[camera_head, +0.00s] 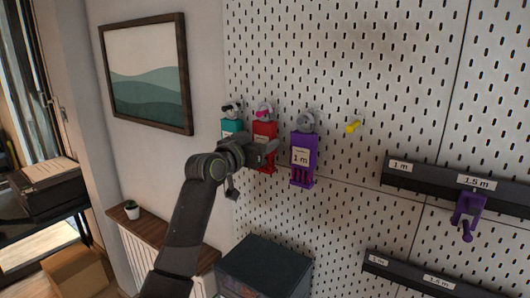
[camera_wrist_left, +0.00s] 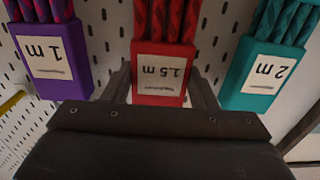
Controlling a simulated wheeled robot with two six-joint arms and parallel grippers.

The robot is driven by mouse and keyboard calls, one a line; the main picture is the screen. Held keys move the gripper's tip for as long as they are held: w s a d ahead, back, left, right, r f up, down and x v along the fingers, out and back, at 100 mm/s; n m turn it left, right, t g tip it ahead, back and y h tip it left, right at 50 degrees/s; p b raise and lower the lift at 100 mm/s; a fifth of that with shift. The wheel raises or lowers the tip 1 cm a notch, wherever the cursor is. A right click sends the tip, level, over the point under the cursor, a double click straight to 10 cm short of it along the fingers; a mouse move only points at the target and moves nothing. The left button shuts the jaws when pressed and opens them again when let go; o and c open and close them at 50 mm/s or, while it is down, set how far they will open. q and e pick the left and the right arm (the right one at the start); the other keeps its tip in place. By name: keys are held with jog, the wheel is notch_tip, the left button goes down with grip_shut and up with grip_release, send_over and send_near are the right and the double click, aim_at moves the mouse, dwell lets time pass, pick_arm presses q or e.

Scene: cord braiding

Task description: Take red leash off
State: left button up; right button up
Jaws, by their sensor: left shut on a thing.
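The red leash (camera_head: 264,132) hangs on the pegboard between a teal leash (camera_head: 231,126) and a purple leash (camera_head: 303,150). In the left wrist view the red leash's block (camera_wrist_left: 160,98) carries a 1.5 m label, with red braided cords above it. My left gripper (camera_head: 264,153) is at the red block in the head view, and its fingers stand on both sides of that block in the wrist view. It is shut on the red leash. The peg behind the red leash is partly hidden. My right gripper is not in view.
The purple block (camera_wrist_left: 55,60) and the teal block (camera_wrist_left: 263,75) sit close on either side of my fingers. A yellow peg (camera_head: 353,126) is bare. Dark rails (camera_head: 437,184) labelled 1 m and 1.5 m are at right, with a purple piece (camera_head: 467,212) on the upper one.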

pick_arm(q)
jog(key=v, duration=0.6)
jog(key=shift+s+a+p, duration=0.2)
jog(key=shift+s+p, duration=0.05)
jog(key=shift+p, duration=0.2)
dwell(0.4)
